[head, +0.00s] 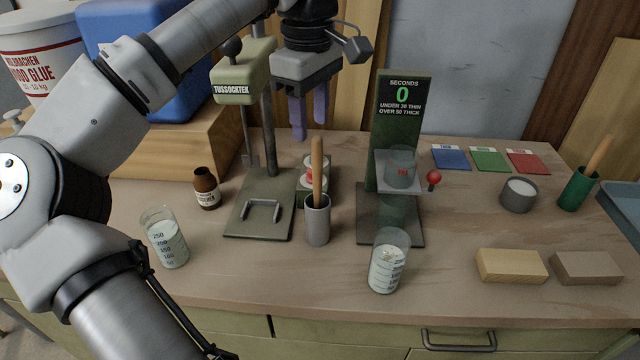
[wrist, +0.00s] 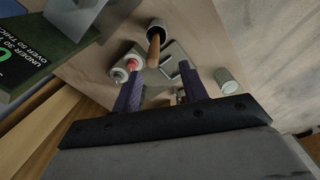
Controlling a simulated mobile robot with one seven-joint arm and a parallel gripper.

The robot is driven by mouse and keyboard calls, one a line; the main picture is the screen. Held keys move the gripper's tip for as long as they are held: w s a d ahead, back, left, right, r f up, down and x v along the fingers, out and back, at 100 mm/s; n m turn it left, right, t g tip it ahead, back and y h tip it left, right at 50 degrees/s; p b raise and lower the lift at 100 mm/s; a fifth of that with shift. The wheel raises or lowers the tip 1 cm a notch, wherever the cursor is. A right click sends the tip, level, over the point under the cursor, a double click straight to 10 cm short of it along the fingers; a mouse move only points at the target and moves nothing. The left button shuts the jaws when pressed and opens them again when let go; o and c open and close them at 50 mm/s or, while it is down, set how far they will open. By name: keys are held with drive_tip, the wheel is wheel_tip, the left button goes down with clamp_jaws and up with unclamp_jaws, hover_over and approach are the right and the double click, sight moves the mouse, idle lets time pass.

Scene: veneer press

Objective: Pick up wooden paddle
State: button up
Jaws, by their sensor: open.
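A wooden paddle (head: 317,168) stands nearly upright in a grey cup (head: 317,222) in the middle of the bench. Its lower end is hidden in the cup. It also shows in the wrist view (wrist: 153,50), beyond my fingers. A second wooden stick (head: 600,154) leans in a green cup (head: 577,189) at the far right. My gripper (head: 310,128) is open and empty, with two purple fingers pointing down. In the head view it is above and behind the grey cup, close to the paddle's top. In the wrist view the paddle lies ahead of the gap between the fingers (wrist: 158,80).
A green press stand (head: 258,205) is left of the cup, with red-and-white containers (head: 308,178) behind it. A timer stand (head: 390,228) is close on the right. Glass beakers (head: 388,262) (head: 166,240) stand in front. A brown bottle (head: 206,188) is left.

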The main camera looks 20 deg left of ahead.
sight(317, 159)
wheel_tip(317, 159, down, 3)
drive_tip(key=shift+d+f, duration=0.1)
drive_tip(key=shift+f, duration=0.1)
drive_tip(key=shift+w+d+f+p, duration=0.15)
drive_tip(key=shift+f+p, duration=0.2)
drive_tip(key=shift+f, duration=0.55)
drive_tip(key=shift+w+f+p, duration=0.2)
drive_tip(key=shift+f+p, duration=0.15)
drive_tip(key=shift+f, duration=0.55)
drive_tip(key=shift+w+d+f+p, duration=0.15)
drive_tip(key=shift+f+p, duration=0.2)
drive_tip(key=shift+f, duration=0.55)
drive_tip(key=shift+a, duration=0.1)
drive_tip(key=shift+c, duration=0.4)
clamp_jaws()
